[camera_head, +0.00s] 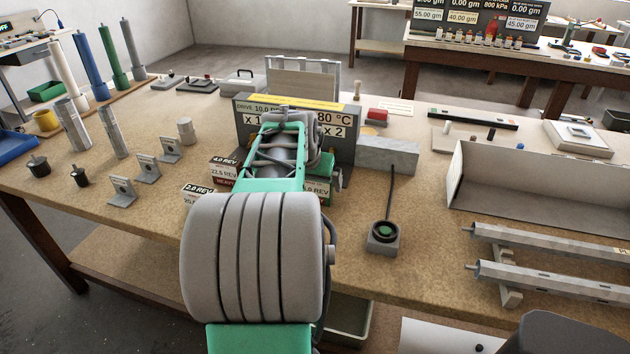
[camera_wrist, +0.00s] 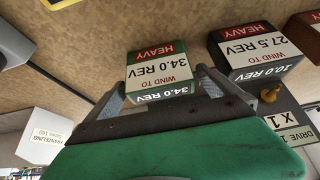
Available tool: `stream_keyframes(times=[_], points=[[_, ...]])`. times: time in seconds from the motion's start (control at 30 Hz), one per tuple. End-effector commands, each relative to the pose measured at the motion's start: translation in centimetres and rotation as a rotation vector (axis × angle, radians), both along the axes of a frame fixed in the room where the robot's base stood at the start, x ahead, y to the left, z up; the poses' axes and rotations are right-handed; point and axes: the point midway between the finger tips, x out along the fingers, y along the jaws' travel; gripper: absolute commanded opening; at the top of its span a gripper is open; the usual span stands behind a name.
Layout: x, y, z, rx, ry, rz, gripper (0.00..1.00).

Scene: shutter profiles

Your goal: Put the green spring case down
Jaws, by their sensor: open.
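The green spring case (camera_wrist: 160,72), labelled "34.0 REV", "WIND TO" and "HEAVY", sits between the two fingers of my gripper (camera_wrist: 163,82) in the wrist view. The fingers are open, one on each side of it. Whether either finger touches it I cannot tell. The bench surface shows around it, but its underside is hidden. In the head view, a green case with a white label (camera_head: 318,189) shows just right of my arm, in front of the dark drive unit (camera_head: 343,150). My gripper's fingers are hidden behind my arm there.
A dark case (camera_wrist: 253,50) labelled "27.5 REV" stands close beside the right finger in the wrist view. More labelled cases (camera_head: 222,170) lie left of my arm in the head view. A grey block (camera_head: 388,156) and a small post stand (camera_head: 383,238) are to the right.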

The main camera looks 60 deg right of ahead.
Motion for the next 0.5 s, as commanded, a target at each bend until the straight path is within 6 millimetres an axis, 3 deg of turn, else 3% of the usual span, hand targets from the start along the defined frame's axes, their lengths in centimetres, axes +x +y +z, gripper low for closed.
stream_keyframes(times=[0.17, 0.5], points=[[0.0, 0.3, 1.0, -0.002, -0.001, 0.0, 1.0], [-0.6, 4.3, 8.1, -0.004, -0.003, 0.002, 1.0]])
